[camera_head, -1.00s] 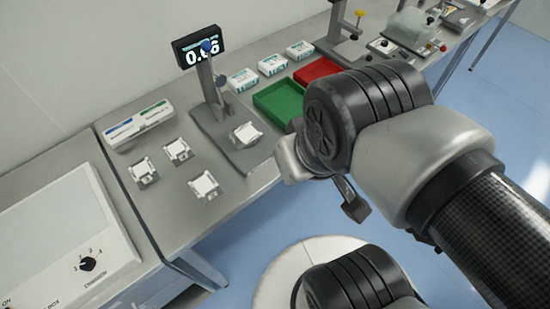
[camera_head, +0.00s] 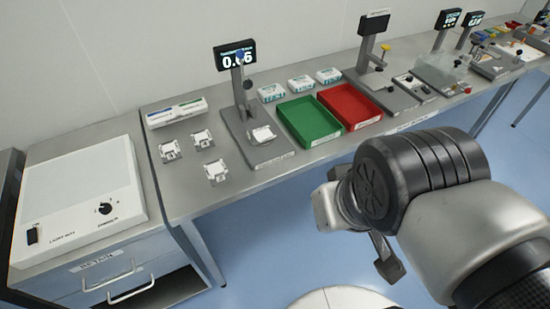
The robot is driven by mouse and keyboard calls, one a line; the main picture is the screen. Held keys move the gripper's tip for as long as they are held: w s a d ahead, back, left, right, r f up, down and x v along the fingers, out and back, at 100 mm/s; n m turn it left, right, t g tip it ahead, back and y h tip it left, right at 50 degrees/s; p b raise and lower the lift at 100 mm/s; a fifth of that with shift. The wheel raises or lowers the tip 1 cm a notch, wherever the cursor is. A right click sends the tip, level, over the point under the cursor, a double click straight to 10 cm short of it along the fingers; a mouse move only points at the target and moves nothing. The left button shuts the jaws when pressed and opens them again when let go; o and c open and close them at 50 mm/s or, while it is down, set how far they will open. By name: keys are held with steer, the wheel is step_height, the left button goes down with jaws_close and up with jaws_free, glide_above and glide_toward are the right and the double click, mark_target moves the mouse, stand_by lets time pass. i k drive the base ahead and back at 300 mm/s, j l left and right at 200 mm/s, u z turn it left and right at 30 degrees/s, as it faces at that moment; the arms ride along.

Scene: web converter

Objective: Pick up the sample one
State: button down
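Several small white square samples on metal holders are on the grey bench. One sample (camera_head: 169,150) is at the left, another (camera_head: 202,138) is at its upper right, and a third (camera_head: 215,171) is nearer the front edge. A further white piece (camera_head: 263,135) rests on the base of the thickness gauge (camera_head: 246,110), whose display seems to read 0.06. I cannot tell which is sample one. My gripper (camera_head: 387,260) is at the lower right, in front of the bench and apart from the samples.
A green tray (camera_head: 309,143) and a red tray (camera_head: 378,117) lie right of the gauge. White boxes (camera_head: 300,84) stand behind them. A marker holder (camera_head: 176,113) is behind the samples. A light box (camera_head: 75,200) stands on the left cabinet. Bare bench surrounds the samples.

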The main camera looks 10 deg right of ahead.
mark_target(257, 136)
steer(key=i+j+z, duration=0.3)
steer(key=i, duration=0.15)
steer(key=i+j+z, duration=0.35)
